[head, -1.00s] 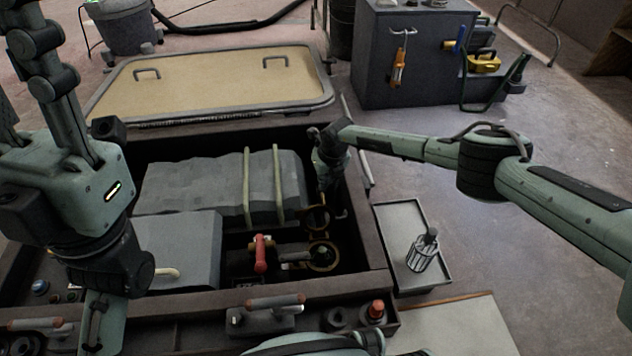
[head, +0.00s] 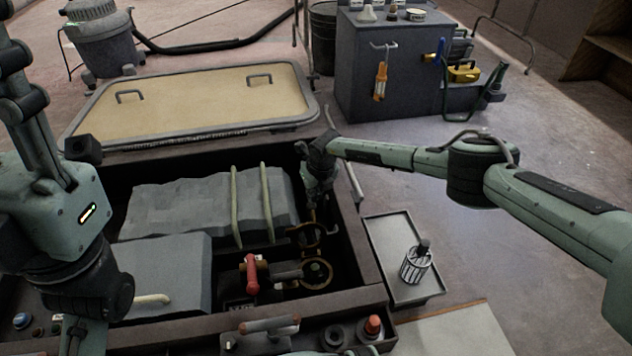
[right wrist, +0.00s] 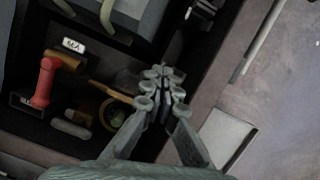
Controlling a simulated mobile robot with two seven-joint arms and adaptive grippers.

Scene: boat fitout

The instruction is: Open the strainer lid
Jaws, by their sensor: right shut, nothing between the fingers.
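In the open bay, a round brass ring with a dark centre (head: 317,273), apparently the strainer, sits right of a red-handled valve (head: 252,273). It also shows in the right wrist view (right wrist: 113,112), left of my fingers. A second brass ring (head: 306,236) stands just behind it; I cannot tell whether this is the lid. My right gripper (head: 314,208) points down into the bay near that second ring. Its fingers (right wrist: 160,78) are shut and empty. My left gripper (head: 82,338) hangs at the lower left, partly cut off; its fingertips are hidden.
Grey blocks with two pale straps (head: 236,207) fill the bay's left side. The beige hatch panel (head: 200,92) lies behind. A tray (head: 386,233) holding a striped canister (head: 417,262) is right of the bay wall. Bare floor lies further right.

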